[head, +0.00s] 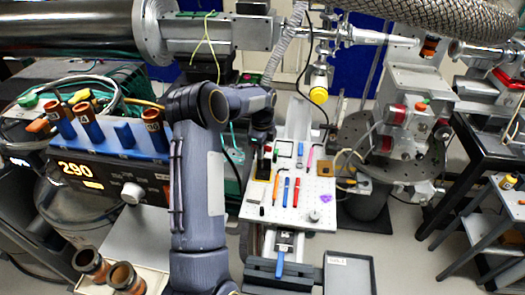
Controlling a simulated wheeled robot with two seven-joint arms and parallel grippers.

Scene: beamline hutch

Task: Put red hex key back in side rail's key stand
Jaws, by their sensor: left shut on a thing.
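My left gripper (266,146) points down over the back left edge of the white perforated plate (262,212). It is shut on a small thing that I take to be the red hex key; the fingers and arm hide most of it. A small dark block (263,168) stands just below the gripper at the plate's left edge; I cannot tell for sure whether it is the key stand, or whether the held thing touches it. My right gripper is not in view.
Several slim coloured tools (286,191) lie on the plate, with a purple piece (326,198) and a grey knob (314,215) to the right. A yellow-capped part (318,95) hangs behind. A grey tray (348,274) stands in front.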

